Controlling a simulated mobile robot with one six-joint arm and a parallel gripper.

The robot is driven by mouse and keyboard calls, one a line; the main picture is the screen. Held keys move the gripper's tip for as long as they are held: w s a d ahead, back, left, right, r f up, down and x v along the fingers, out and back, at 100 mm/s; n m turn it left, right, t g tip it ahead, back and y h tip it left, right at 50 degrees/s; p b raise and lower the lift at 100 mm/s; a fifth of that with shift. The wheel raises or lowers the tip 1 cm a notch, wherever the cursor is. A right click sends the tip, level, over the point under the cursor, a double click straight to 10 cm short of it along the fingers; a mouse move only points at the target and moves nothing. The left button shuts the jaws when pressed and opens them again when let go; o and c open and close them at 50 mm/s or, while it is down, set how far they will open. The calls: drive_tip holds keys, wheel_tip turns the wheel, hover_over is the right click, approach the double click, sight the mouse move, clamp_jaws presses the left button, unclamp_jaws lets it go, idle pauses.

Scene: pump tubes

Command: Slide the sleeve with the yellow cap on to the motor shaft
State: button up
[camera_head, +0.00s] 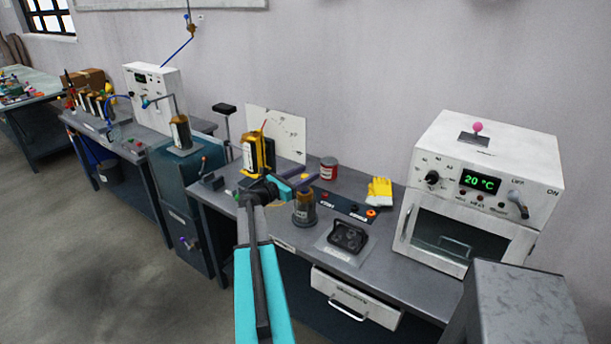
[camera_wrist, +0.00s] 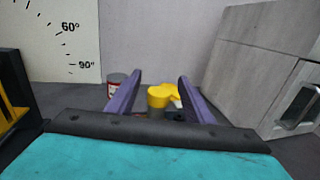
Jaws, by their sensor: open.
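My gripper (camera_head: 302,178) is open, with its two purple fingers reaching right over the bench. In the wrist view, a yellow cap (camera_wrist: 159,93) shows between the fingers (camera_wrist: 160,82), with a gap on each side. A short dark body shows just below the cap. In the head view, a brownish-grey cylinder (camera_head: 304,209) stands upright on the bench close under the fingers; I cannot tell whether it is the capped sleeve. I cannot make out the motor shaft.
A board with angle marks (camera_head: 284,130) stands behind. A black holder (camera_head: 348,236) sits in front. A white oven (camera_head: 484,190) closes off the right. The bench between can and oven is partly clear.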

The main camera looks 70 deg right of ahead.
drive_tip(key=b+v, duration=0.3)
drive_tip(key=v, duration=1)
drive_tip(key=shift+w+a, duration=0.2)
drive_tip(key=shift+a, duration=0.1)
idle(1.0)
